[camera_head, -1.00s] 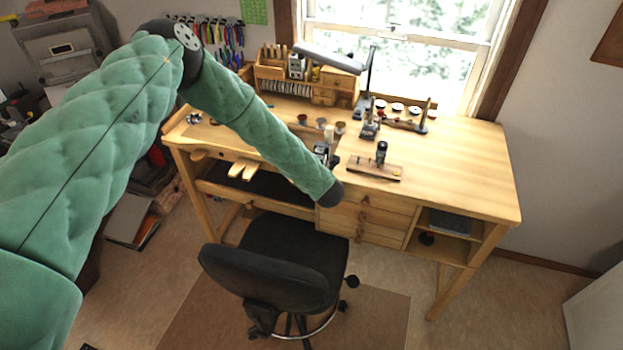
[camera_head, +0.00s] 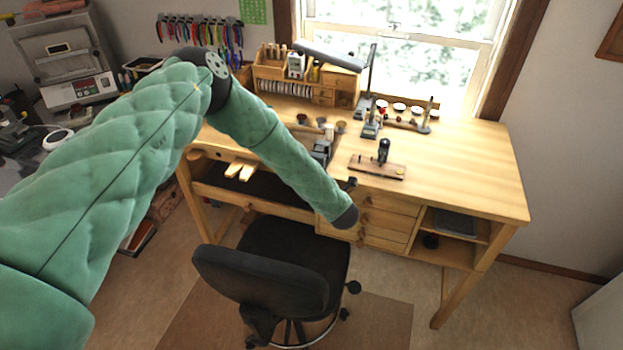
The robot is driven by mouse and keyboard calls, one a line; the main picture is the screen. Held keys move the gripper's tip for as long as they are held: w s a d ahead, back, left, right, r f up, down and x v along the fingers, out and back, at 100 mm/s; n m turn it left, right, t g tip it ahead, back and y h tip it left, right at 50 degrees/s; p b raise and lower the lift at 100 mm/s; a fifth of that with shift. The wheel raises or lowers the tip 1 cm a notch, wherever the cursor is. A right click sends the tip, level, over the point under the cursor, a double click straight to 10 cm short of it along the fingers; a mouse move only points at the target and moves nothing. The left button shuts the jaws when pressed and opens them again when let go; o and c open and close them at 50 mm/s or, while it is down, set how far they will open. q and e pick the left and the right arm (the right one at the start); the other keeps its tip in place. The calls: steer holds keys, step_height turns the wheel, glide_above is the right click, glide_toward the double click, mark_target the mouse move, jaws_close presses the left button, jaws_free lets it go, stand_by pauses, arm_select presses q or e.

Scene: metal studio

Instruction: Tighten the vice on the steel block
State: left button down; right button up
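A small grey metal vice (camera_head: 322,150) sits at the front edge of the wooden workbench (camera_head: 465,165), partly hidden behind my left arm. I cannot make out the steel block or the jaw gap. A small dark piece (camera_head: 352,184) shows just beyond my forearm at the bench front; I cannot tell whether it is the vice handle or part of my gripper. My green padded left arm crosses from the left, and its dark wrist end is in front of the drawers, below the vice. The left gripper's fingers do not show. My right gripper is out of view.
A wooden block with a dark upright tool (camera_head: 383,152) stands right of the vice. Small cups (camera_head: 341,127) and a lamp (camera_head: 330,56) are behind. A black chair (camera_head: 270,280) stands in front of the bench. The bench's right top is clear.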

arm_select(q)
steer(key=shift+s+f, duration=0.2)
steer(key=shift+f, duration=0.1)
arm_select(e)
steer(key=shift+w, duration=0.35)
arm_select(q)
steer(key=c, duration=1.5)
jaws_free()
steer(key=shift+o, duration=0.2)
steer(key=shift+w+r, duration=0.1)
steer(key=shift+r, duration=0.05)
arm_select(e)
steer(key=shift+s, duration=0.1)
